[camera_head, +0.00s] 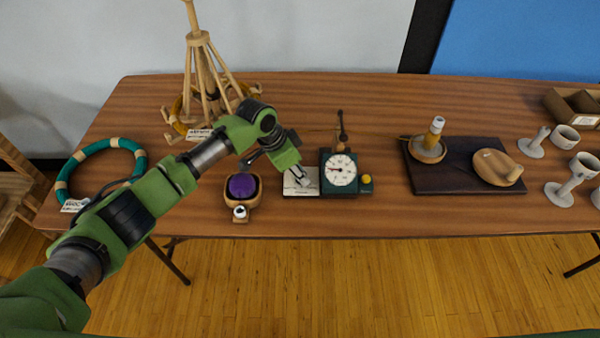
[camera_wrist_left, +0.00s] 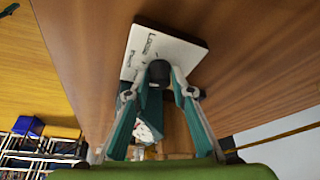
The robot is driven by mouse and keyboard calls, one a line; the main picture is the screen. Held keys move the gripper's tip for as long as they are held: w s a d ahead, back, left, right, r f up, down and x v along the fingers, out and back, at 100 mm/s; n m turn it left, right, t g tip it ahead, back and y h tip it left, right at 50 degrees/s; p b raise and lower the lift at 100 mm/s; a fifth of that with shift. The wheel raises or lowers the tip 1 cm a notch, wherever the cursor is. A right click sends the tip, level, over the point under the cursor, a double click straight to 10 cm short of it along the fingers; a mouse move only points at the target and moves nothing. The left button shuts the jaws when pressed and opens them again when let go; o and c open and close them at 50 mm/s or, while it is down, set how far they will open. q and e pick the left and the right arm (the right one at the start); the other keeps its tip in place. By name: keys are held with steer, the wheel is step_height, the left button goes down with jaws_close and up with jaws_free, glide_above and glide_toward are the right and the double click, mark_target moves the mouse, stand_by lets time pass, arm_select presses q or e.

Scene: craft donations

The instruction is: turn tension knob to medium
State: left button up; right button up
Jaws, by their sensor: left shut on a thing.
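The tension knob (camera_wrist_left: 159,72) is a small dark round knob on a pale plate (camera_wrist_left: 165,47) with printed words. One word seems to read "Loose"; the other marks are too small to read, and the knob's pointing direction cannot be told. In the head view the plate (camera_head: 301,187) lies on the table, left of a green box with a round white dial (camera_head: 342,170). My left gripper (camera_head: 299,172) is over the plate. In the left wrist view its fingertips (camera_wrist_left: 163,92) are closed around the knob. My right gripper is not in view.
A wooden holder with a purple ball (camera_head: 242,185) stands close left of the plate. A wooden stand (camera_head: 200,70) and a green ring (camera_head: 65,172) are farther left. A dark board (camera_head: 430,182) with wooden pieces lies right; grey cups (camera_head: 565,138) stand beyond it.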

arm_select(q)
steer(key=shift+m+g+b, duration=0.3)
steer(key=shift+m+b, duration=0.05)
steer(key=shift+m, duration=0.55)
steer(key=o, duration=1.1)
steer(key=v, duration=1.2)
steer(key=shift+w, duration=0.15)
steer(key=shift+f, duration=0.1)
